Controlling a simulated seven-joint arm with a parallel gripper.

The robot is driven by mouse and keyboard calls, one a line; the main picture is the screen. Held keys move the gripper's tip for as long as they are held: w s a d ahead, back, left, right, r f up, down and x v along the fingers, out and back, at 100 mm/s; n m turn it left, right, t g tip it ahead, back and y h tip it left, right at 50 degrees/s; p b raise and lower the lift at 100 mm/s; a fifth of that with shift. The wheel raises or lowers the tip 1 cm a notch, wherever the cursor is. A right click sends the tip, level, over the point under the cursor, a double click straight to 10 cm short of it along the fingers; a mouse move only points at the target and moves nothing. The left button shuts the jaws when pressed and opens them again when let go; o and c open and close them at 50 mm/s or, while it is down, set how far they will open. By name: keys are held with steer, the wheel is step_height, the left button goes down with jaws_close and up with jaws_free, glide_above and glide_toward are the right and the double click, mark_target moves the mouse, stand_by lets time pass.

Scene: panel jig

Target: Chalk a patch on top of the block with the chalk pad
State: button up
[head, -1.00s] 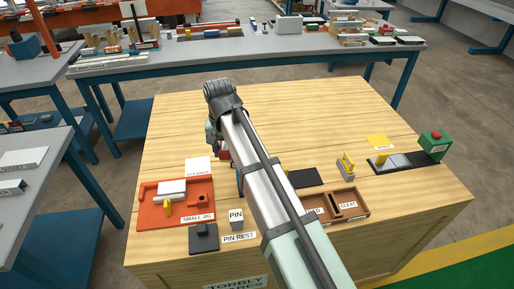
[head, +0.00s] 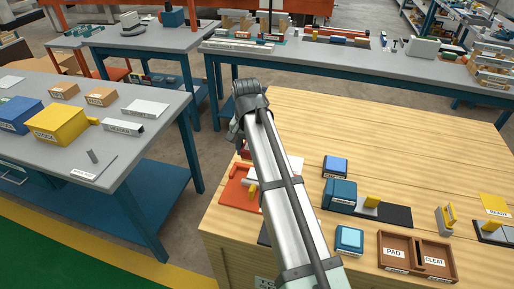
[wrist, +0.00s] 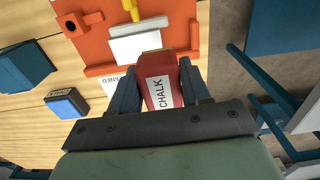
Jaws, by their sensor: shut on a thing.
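My gripper (wrist: 158,92) is shut on the red chalk pad (wrist: 161,70), whose white label reads CHALK in the wrist view. The white block (wrist: 136,46) sits in the orange jig (wrist: 88,46), beside a yellow handle (wrist: 131,8). In the wrist view the chalk pad appears just in front of the block; I cannot tell whether they touch. In the head view my arm hides most of the jig (head: 232,191) and the block, and the fingertips are not clear there.
A blue box (head: 341,196), two small blue-topped pads (head: 335,167) (head: 349,240) and a brown tray (head: 408,240) labelled PAD and CLEAT stand to the right. The table's left edge lies close beside the jig. Bare wood lies behind.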

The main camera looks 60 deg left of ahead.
glide_above(249, 173)
steer(key=shift+w+f, duration=0.1)
steer(key=shift+f, duration=2.85)
steer(key=shift+w+d+f, duration=0.2)
steer(key=shift+d+f, duration=0.05)
steer(key=shift+f, duration=0.2)
steer(key=shift+w+d+f, duration=0.2)
steer(key=shift+f, duration=0.2)
steer(key=shift+c, duration=0.4)
steer(key=shift+w+d, duration=2.2)
steer(key=shift+s+a, duration=2.45)
steer(key=shift+a, duration=0.1)
steer(key=shift+s+a+r, duration=0.1)
steer(key=shift+s+a, duration=0.05)
steer(key=shift+s, duration=0.05)
steer(key=shift+r, duration=3.95)
